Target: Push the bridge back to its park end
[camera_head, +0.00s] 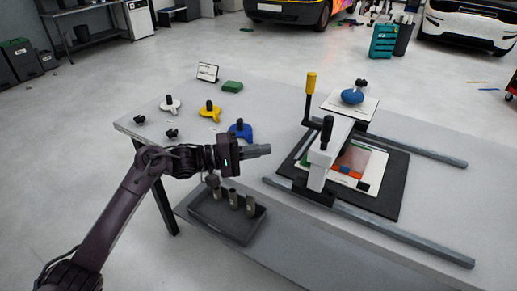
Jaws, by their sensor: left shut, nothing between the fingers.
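The bridge (326,158) is a white beam spanning two grey rails, standing over a black board nearer the rails' left ends. A black upright handle (327,132) stands on its near part. A yellow-topped lever (310,86) rises beside its far part. The near rail (400,235) and far rail (430,149) run on to the right, clear of the bridge. My left gripper (264,150) is shut and empty. It is left of the bridge, apart from it, pointing right above the table's near side. My right gripper is out of view.
A sheet with coloured patches (371,165) lies on the black board (395,195). A blue knob (352,97) sits beyond the bridge. Blue (240,129), yellow (209,111) and white (170,104) pieces stand on the left tabletop. A dark tray (215,221) with several cylinders sits lower, in front.

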